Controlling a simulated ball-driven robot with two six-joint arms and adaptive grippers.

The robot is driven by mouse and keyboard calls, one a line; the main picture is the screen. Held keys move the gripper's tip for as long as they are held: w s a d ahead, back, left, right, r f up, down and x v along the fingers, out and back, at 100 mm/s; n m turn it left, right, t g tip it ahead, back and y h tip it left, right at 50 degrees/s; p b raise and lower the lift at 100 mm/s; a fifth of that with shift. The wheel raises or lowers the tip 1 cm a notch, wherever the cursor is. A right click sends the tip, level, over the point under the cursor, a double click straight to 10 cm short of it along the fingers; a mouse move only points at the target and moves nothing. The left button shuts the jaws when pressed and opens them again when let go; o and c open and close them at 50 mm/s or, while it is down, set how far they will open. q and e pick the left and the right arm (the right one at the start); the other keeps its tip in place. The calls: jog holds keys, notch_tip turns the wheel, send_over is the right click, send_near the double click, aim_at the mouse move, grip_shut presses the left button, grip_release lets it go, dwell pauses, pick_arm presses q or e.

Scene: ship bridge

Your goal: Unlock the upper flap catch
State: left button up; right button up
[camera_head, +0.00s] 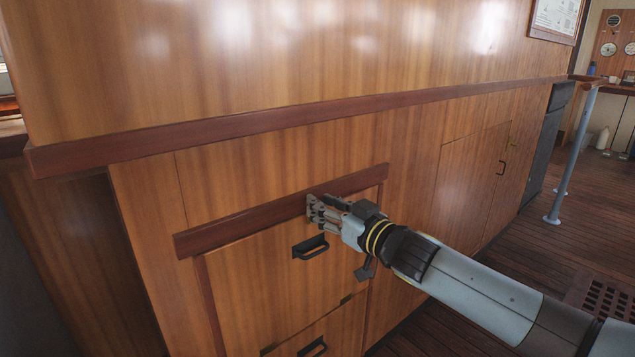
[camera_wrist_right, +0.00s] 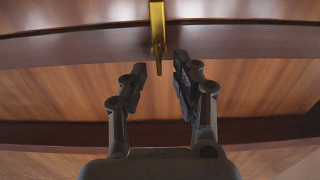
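The brass catch (camera_wrist_right: 157,28) hangs as a narrow bar at the top middle of the right wrist view. My right gripper (camera_wrist_right: 164,66) is open and empty. Its two fingertips are apart, just below the catch's lower end. In the head view my right gripper (camera_head: 315,207) is at the dark red wooden rail (camera_head: 240,224) above the upper flap (camera_head: 250,280). The catch cannot be made out there. The upper flap lies flush in the cabinet front and has a black handle (camera_head: 311,247). My left gripper is not in view.
A lower panel with another black handle (camera_head: 313,347) sits beneath the flap. A long wooden ledge (camera_head: 290,115) runs along the cabinet above. A closed cabinet door (camera_head: 468,185) is to the right. A blue-grey railing post (camera_head: 572,155) stands on the plank floor farther right.

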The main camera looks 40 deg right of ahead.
jog(key=shift+w, duration=1.3)
grip_shut()
